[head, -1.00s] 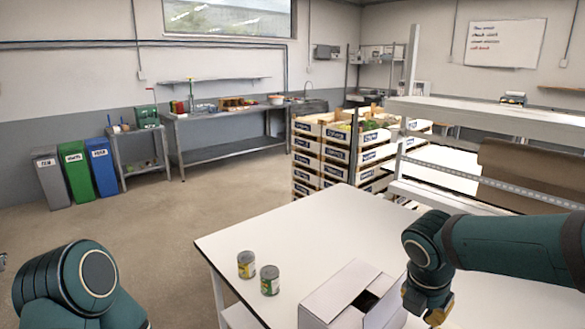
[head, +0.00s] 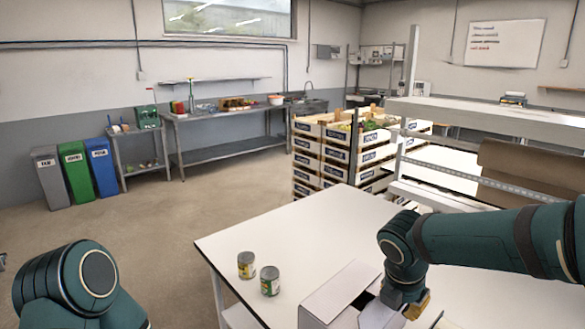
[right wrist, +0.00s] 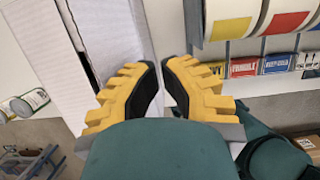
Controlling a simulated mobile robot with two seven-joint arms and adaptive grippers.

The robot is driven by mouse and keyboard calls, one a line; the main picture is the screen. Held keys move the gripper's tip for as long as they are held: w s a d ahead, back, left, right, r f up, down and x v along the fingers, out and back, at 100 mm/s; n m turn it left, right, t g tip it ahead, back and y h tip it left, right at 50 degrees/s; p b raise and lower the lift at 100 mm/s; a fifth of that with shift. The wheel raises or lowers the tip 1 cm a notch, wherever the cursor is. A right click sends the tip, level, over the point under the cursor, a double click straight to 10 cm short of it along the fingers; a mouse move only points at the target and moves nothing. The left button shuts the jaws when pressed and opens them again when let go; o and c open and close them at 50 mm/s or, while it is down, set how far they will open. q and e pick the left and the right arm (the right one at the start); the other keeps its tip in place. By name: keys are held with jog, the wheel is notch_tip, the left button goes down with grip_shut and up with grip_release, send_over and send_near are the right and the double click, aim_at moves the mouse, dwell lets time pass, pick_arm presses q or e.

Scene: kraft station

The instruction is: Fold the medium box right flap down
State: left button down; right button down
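The medium box (head: 338,292) is white and stands at the front of the white table (head: 300,225), cut off by the bottom edge in the head view. Its top shows a narrow dark opening. The right flap (head: 376,315) is a pale panel on the box's right side, partly hidden by my right gripper. My right gripper (head: 416,305) is low, right beside that flap; I cannot tell if it touches. In the right wrist view its yellow fingertips (right wrist: 161,66) are nearly together with nothing clear between them, and the box (right wrist: 85,50) is at left. My left gripper is out of view.
Two cans (head: 246,265) (head: 269,280) stand left of the box. A shelf frame (head: 480,117) rises behind the table at right. In the right wrist view, tape rolls (right wrist: 228,20) hang above a row of labels. The table's middle behind the box is clear.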

jog(key=shift+w+a+f+b, duration=0.15)
jog(key=shift+w+f+b, duration=0.05)
jog(key=shift+f, duration=0.25)
jog(key=shift+w+a+f+b, duration=0.15)
jog(key=shift+f+b, duration=0.05)
jog(key=shift+f, duration=0.25)
jog(key=shift+f+b, duration=0.65)
jog(key=shift+f, duration=0.5)
dwell(0.9)
dwell(0.4)
notch_tip(320, 180, up, 9)
jog(key=p, duration=0.9)
